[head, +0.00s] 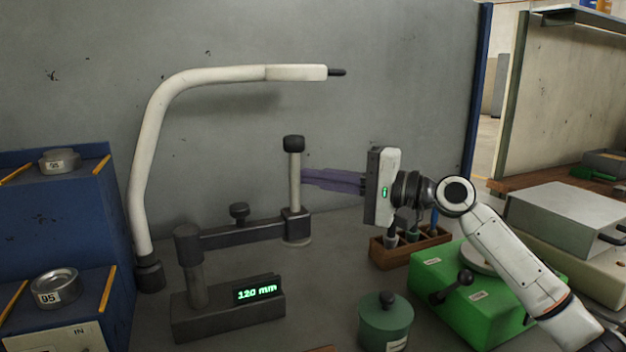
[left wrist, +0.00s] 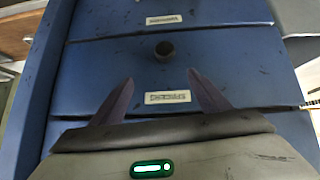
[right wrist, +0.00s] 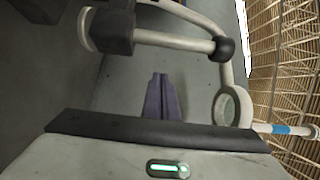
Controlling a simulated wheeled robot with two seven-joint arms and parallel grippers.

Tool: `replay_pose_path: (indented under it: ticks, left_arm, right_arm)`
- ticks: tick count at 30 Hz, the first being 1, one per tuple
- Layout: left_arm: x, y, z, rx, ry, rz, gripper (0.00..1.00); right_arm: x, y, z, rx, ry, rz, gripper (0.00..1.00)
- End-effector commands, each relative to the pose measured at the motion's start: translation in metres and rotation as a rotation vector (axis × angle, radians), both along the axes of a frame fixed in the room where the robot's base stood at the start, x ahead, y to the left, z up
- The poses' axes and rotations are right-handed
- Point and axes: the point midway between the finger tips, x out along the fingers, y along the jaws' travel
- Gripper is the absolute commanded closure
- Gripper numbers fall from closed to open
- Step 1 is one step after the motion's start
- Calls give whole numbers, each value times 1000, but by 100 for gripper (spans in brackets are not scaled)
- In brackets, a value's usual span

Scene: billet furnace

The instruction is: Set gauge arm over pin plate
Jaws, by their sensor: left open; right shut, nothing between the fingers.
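The gauge stands on the bench with a base reading "120 mm" (head: 258,291). Its dark gauge arm (head: 245,234) runs right from a short post to a block carrying an upright pale rod (head: 295,182) with a black cap. My right gripper (head: 308,178) is shut and empty, fingers pointing left at the rod's side; I cannot tell whether they touch. The rod also shows in the right wrist view (right wrist: 172,40), beyond the shut fingers. My left gripper (left wrist: 160,95) is open and empty before a blue drawer front (left wrist: 120,65); it is outside the head view. I cannot make out a pin plate.
A bent white tube (head: 150,150) arches over the gauge. Blue steps (head: 100,230) with "95" metal pieces stand left.

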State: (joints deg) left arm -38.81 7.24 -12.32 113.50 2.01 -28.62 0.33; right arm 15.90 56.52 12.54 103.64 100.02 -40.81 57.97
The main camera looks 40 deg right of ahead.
Motion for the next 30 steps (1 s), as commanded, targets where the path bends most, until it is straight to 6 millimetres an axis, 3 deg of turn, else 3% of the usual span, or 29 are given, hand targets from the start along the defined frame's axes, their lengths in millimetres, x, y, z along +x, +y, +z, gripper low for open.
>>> replay_pose_path:
  ticks: [1, 12, 30]
  left_arm:
    - [0, 0, 3, -1, 0, 2, 31]
    - [-3, 2, 2, -2, 3, 5, 31]
    - [-4, 3, 5, 1, 5, 6, 31]
  right_arm:
    - [5, 3, 3, 0, -2, 1, 100]
    - [-23, 25, 0, -3, 1, 0, 100]
    - [-27, 32, 1, 0, 0, 6, 100]
